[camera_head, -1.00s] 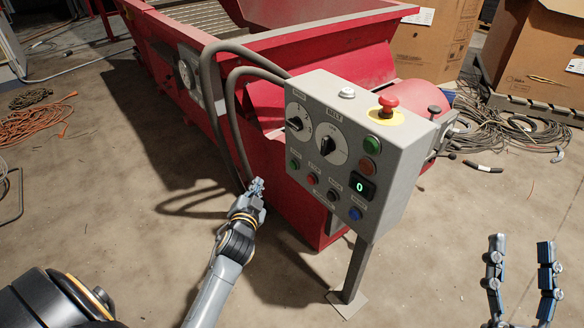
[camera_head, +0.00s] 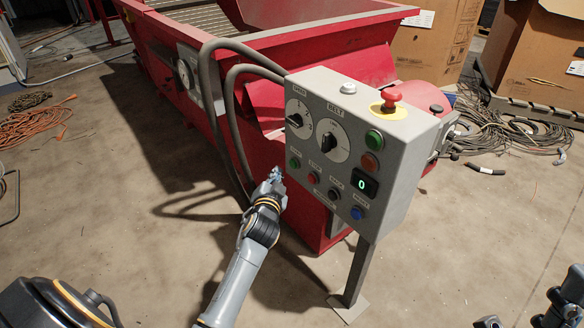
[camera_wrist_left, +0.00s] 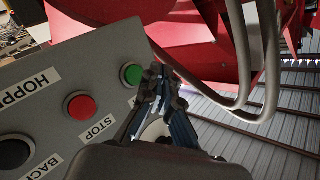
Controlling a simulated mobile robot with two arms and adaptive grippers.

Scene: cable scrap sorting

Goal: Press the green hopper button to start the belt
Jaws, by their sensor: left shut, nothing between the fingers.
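The grey control box (camera_head: 333,178) stands on a post in front of the red hopper machine. Its green hopper button (camera_head: 295,163) is at the left of the lower row, beside a red button (camera_head: 314,178). In the left wrist view the green button (camera_wrist_left: 131,75) is close to my fingertips, above a red button (camera_wrist_left: 81,107) labelled STOP. My left gripper (camera_head: 274,179) is shut and empty, just left of and below the green button. I cannot tell whether it touches the panel. My right gripper (camera_head: 532,318) is open at the bottom right, partly cut off.
A second green button (camera_head: 373,139) and a red mushroom button (camera_head: 390,98) are elsewhere on the box. The display (camera_head: 364,184) reads 0. Thick grey hoses (camera_head: 228,110) loop down left of the box. Open concrete floor (camera_head: 120,235) lies at the left.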

